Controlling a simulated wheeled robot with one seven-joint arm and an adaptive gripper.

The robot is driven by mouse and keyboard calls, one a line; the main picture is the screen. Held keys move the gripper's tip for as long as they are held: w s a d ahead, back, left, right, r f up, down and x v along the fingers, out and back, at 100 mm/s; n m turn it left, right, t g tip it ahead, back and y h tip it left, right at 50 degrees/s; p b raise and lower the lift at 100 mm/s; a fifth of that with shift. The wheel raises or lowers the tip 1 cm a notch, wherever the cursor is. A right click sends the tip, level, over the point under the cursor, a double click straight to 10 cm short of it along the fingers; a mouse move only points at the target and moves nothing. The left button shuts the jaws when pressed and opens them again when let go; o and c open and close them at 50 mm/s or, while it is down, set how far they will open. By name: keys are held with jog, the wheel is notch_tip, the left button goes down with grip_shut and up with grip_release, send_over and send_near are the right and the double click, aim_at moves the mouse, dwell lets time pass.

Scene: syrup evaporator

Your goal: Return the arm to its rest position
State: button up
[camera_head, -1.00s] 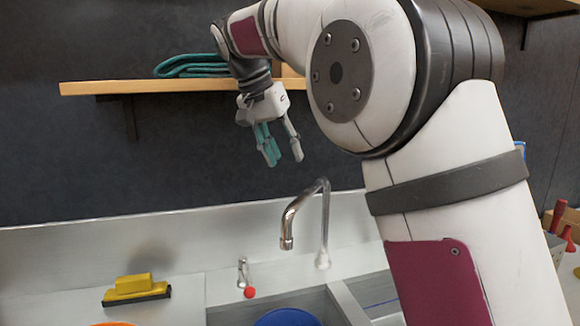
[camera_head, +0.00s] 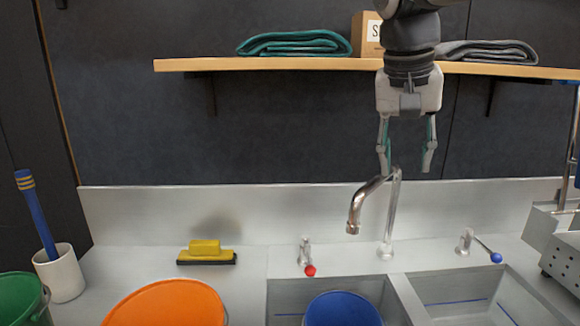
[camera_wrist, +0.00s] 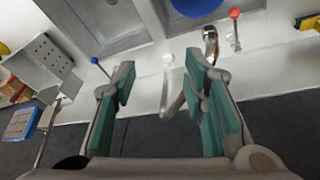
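My arm comes down from the top of the head view in front of the shelf.
A wooden shelf (camera_head: 250,65) holds folded towels (camera_head: 300,43) and a box (camera_head: 367,35). Below are a blue bucket (camera_head: 343,310) in the sink (camera_head: 285,297), an orange bucket (camera_head: 165,303), a green bucket (camera_head: 22,298), a white cup (camera_head: 60,272) and a yellow scrubber (camera_head: 206,250).

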jog(key=s+f+n+y, duration=0.1)
jog(key=s+f+n, duration=0.1)
jog(key=s+f, duration=0.5)
jog(key=s+f+n+t+y, duration=0.1)
jog(key=s+f, duration=0.6)
jog(key=s, duration=0.8)
jog(key=shift+d+f+n+t, duration=0.15)
jog(key=shift+f+n+t, duration=0.2)
jog(key=shift+n, duration=0.25)
